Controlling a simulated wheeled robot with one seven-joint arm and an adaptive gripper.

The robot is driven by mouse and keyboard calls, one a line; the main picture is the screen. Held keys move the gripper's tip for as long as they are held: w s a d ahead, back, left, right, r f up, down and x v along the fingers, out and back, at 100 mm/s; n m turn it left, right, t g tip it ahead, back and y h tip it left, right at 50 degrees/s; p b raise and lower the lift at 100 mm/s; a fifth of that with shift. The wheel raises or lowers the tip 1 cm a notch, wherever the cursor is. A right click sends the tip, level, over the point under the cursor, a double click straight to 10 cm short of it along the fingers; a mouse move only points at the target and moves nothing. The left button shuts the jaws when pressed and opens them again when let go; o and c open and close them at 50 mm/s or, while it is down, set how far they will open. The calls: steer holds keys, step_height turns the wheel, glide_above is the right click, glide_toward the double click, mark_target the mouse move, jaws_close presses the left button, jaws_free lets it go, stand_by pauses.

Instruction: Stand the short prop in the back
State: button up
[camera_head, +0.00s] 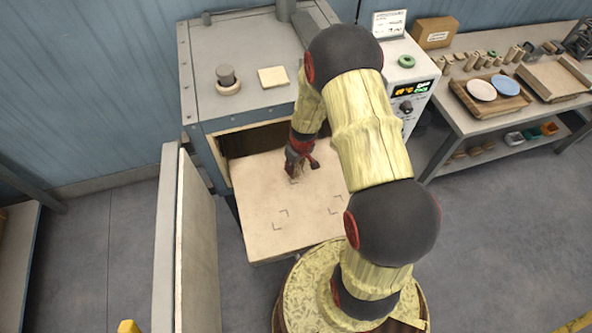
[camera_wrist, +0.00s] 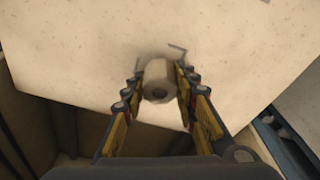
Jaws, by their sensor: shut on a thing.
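My gripper (camera_wrist: 161,92) is shut on a short, pale cylindrical prop (camera_wrist: 158,72), which sits between the fingertips in the wrist view. In the head view my gripper (camera_head: 295,168) is low over the pulled-out shelf (camera_head: 265,190) of the dryer, toward its back half. The fingers mostly hide the prop there. I cannot tell whether the prop touches the shelf. Dark corner marks are drawn on the shelf, and one lies just behind the prop in the wrist view.
The dryer cabinet (camera_head: 205,105) stands behind the shelf, its door (camera_head: 200,250) swung open at the left. A workbench (camera_head: 445,103) at the right holds a wooden tray (camera_head: 512,104) with two plates and several small cylinders. The front of the shelf is clear.

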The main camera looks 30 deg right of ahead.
steer(key=shift+f, duration=1)
steer(key=shift+f, duration=0.2)
steer(key=o, duration=1.2)
steer(key=shift+r, duration=0.1)
